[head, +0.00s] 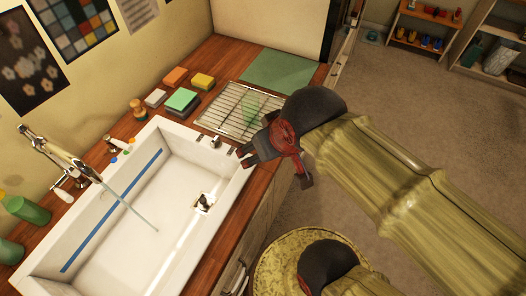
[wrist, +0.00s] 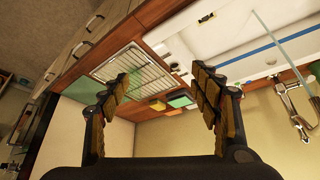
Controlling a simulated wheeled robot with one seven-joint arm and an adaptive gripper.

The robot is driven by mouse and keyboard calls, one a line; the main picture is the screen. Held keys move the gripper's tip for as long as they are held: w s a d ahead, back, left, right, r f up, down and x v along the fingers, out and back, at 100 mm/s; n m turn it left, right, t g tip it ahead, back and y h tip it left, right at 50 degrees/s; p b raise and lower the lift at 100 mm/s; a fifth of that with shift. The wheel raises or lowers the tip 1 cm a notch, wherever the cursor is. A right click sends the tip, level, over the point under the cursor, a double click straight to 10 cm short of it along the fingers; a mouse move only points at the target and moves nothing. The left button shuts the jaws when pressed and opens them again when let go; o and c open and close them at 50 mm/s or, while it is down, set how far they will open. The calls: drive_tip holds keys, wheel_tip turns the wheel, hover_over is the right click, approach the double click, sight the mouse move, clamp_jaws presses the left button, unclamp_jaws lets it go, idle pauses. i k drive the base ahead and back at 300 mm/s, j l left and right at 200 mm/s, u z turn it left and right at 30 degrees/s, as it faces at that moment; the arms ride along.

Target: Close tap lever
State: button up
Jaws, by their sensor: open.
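The metal tap (head: 60,155) stands at the back left of the white sink (head: 108,285), and a thin stream of water (head: 130,207) runs from its spout into the basin. My gripper (head: 272,168) is open and empty by the sink's right end, well away from the tap. Its spread fingers also show in the wrist view (wrist: 160,85).
Several sponges (head: 181,101) and a wooden brush (head: 138,109) lie along the wall. Green bottles (head: 28,210) stand at the left. The space above the basin looks clear.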

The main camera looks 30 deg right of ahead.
sight(64, 195)
drive_tip(key=u, duration=1.4)
